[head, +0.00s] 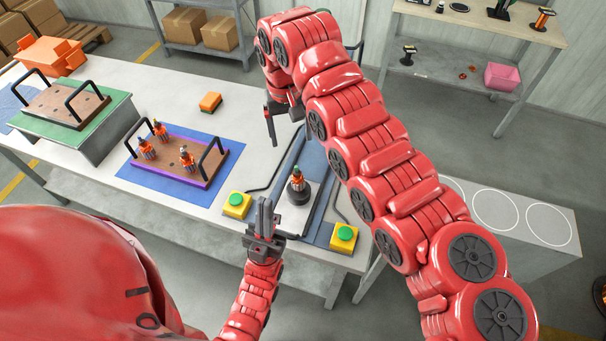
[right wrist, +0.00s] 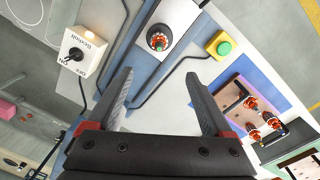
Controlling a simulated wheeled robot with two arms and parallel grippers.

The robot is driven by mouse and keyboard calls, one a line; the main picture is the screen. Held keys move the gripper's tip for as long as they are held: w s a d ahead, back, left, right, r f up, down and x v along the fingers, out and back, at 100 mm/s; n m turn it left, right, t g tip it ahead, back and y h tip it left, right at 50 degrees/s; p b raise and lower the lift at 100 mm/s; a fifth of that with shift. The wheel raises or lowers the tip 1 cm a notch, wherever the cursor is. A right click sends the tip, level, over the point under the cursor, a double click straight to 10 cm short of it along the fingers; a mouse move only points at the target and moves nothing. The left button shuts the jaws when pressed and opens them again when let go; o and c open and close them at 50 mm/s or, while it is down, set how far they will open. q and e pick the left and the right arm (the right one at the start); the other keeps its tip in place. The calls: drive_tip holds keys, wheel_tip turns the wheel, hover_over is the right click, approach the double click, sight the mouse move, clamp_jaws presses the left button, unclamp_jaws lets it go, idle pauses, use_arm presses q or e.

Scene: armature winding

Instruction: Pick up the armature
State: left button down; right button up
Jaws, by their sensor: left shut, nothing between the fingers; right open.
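One armature (head: 297,180), with copper-orange windings, stands upright on a round grey holder (head: 295,192) at the table's front edge. It also shows from above in the right wrist view (right wrist: 158,41). Three more armatures (head: 187,157) stand on a brown tray with a purple rim (head: 205,182) and two black handles; they show in the right wrist view too (right wrist: 253,134). My left gripper (head: 264,206) is shut and empty, just left of the holder. My right gripper (head: 282,112) is open and empty, above the table behind the holder; its fingers show in its wrist view (right wrist: 160,76).
Yellow boxes with green buttons (head: 236,205) (head: 344,238) flank the holder. An orange block (head: 210,102) lies behind the tray. A second handled tray (head: 62,104) rests on a green-topped stand (head: 112,104). A white switch box (right wrist: 85,52) shows in the right wrist view.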

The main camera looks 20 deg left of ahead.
drive_tip(key=p, duration=0.3)
approach(298, 178)
drive_tip(key=f, duration=0.4)
drive_tip(key=w+f, duration=0.1)
drive_tip(key=f, duration=0.1)
drive_tip(key=shift+a+f, duration=0.2)
drive_tip(key=shift+a, duration=0.1)
drive_tip(key=f+p, duration=0.2)
drive_tip(key=f, duration=0.1)
drive_tip(key=shift+d+f+p, duration=0.3)
drive_tip(key=shift+d+p, duration=0.05)
drive_tip(key=shift+p, duration=0.05)
drive_tip(key=shift+w+f, duration=0.1)
drive_tip(key=shift+f, duration=0.85)
clamp_jaws()
